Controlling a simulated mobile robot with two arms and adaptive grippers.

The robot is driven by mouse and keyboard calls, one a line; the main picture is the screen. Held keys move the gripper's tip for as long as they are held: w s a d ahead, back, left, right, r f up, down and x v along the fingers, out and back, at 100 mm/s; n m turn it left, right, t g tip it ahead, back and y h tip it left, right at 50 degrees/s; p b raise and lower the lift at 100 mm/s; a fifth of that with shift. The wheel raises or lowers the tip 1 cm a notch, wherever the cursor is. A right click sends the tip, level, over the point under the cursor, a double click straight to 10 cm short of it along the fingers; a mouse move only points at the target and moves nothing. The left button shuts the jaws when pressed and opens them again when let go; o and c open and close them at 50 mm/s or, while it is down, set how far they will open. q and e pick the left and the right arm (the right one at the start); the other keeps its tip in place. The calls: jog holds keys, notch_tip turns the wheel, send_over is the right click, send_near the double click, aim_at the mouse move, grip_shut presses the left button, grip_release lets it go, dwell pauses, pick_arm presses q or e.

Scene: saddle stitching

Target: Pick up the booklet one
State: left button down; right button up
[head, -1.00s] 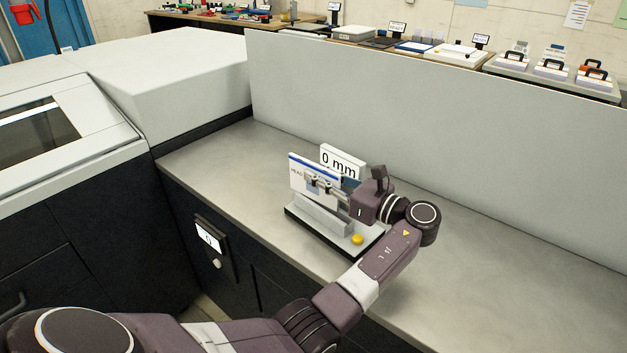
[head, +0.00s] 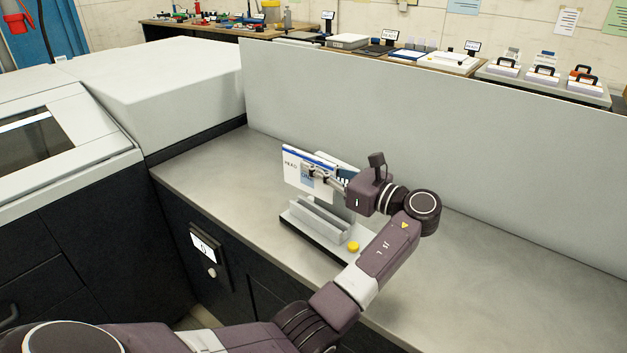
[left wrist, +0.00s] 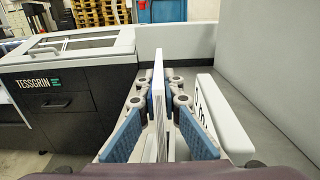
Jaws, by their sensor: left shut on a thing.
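The booklet (head: 292,168) is a thin white piece with a blue top band and "HEAD" printed on it. My left gripper (head: 312,172) is shut on it near its right part and holds it upright above the grey slotted stand (head: 318,219). The stand's slot looks empty, and a gap shows between booklet and stand. In the left wrist view the booklet (left wrist: 158,100) stands edge-on between the blue finger pads. My right gripper is not in view.
The stand has a yellow button (head: 353,246); its white readout panel (left wrist: 222,120) stands close beside the gripper. A grey upright panel (head: 430,145) runs behind the metal counter (head: 500,270). A large white machine (head: 160,85) is at left. The counter's right side is clear.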

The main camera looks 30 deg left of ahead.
pick_arm(q)
notch_tip(320, 180, up, 16)
jog(key=b, duration=0.1)
jog(key=shift+f, duration=0.2)
jog(key=shift+f, duration=0.1)
